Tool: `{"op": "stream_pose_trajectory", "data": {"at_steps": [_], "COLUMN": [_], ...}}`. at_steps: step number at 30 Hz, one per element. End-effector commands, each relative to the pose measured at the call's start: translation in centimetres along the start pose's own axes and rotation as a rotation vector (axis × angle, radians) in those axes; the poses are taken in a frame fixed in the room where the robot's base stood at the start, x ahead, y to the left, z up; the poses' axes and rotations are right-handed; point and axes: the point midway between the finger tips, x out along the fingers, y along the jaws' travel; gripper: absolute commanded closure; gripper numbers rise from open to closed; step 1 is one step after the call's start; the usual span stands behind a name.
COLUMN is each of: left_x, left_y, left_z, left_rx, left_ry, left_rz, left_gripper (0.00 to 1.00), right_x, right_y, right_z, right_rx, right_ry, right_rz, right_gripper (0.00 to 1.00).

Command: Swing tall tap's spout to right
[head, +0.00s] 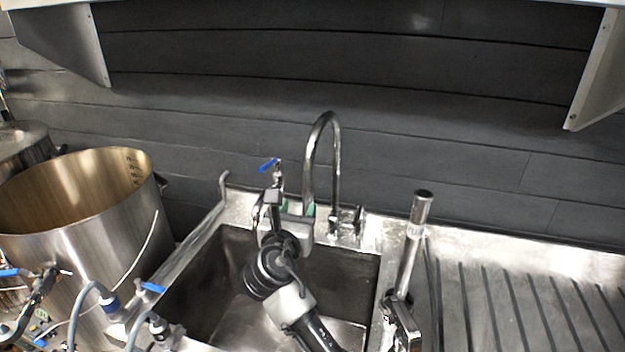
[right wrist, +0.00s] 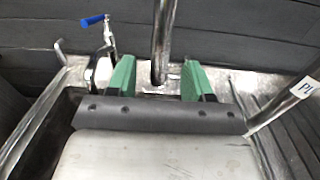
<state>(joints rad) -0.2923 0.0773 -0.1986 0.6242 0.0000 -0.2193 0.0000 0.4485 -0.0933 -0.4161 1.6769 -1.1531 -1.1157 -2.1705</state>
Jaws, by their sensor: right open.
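The tall tap (head: 336,150) is a shiny gooseneck behind the sink (head: 232,262). My right gripper (head: 295,208) reaches up over the sink and is open at the spout's lower part. In the right wrist view, the spout (right wrist: 163,45) stands upright between the two green fingers (right wrist: 162,80), with clear gaps on both sides. I cannot tell how deep it lies between them. My left gripper does not show.
A blue-handled valve (head: 269,165) stands close left of the gripper. A steel tube (head: 412,245) rises at the sink's right edge, beside a ridged drainboard (head: 535,300). A large steel pot (head: 85,250) and hoses fill the left. The dark wall is close behind.

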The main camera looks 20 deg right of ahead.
Motion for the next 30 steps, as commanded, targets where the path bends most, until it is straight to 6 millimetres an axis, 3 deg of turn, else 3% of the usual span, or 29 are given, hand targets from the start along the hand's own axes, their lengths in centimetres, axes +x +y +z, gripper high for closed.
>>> {"op": "stream_pose_trajectory", "data": {"at_steps": [7, 15, 21, 30], "left_x": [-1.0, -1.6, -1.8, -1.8], "left_y": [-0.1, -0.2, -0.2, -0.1], "left_z": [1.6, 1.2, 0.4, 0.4], "left_rx": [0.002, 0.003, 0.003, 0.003], "left_ry": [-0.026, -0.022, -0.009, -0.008], "left_rz": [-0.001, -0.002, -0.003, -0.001], "left_gripper": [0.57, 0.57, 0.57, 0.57], "right_x": [4.0, 8.7, 10.2, 10.4], "right_y": [-0.1, -0.1, -0.1, -0.1], "right_z": [0.2, 0.1, -0.1, -0.1], "right_rx": [-0.007, -0.004, -0.002, -0.001], "right_ry": [-0.001, 0.002, 0.002, 0.002], "right_rz": [-0.004, -0.003, -0.002, -0.002], "right_gripper": [0.49, 0.49, 0.49, 0.49]}}
